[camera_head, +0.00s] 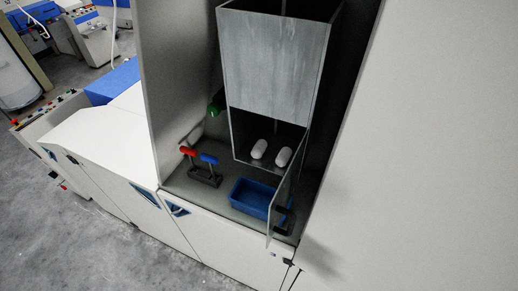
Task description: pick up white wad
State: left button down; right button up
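Two white wads lie side by side in the open lower part of a grey metal chute box. The left white wad (259,149) and the right white wad (283,157) are rounded and slightly elongated, with a small gap between them. The box (272,65) has a grey front panel above the opening. A narrow door (283,205) with a dark handle stands open at its right side. Neither of my grippers shows in the head view.
A blue tray (252,197) sits on the cabinet shelf below the box. A black stand with red-handled (188,151) and blue-handled (209,158) tools is to its left. A green knob (214,109) is behind. Cabinet walls close in both sides.

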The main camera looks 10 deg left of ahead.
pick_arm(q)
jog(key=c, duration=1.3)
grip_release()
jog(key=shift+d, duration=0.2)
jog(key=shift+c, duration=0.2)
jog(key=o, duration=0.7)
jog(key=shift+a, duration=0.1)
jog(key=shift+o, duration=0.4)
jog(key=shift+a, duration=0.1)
